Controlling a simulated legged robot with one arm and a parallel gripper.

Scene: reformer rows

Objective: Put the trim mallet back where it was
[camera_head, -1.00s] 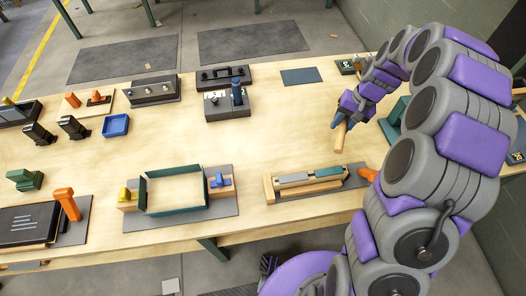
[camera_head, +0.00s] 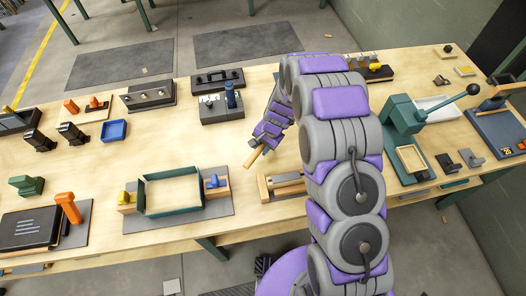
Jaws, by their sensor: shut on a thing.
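My gripper (camera_head: 263,144) is shut on a pale wooden piece (camera_head: 254,156), which I take to be the trim mallet. It sticks out below the fingers, tilted down to the left, above the middle of the wooden table. The rest of it is hidden by the fingers, so I cannot see its whole shape. I cannot tell how high it is above the table. The place where the mallet was is not clear from these frames.
Below my gripper is a wooden fixture (camera_head: 264,188), partly hidden by my arm. A green-framed tray (camera_head: 172,174) stands left of it. A green lever press (camera_head: 403,118) stands at right. The table (camera_head: 180,130) is bare left of my gripper.

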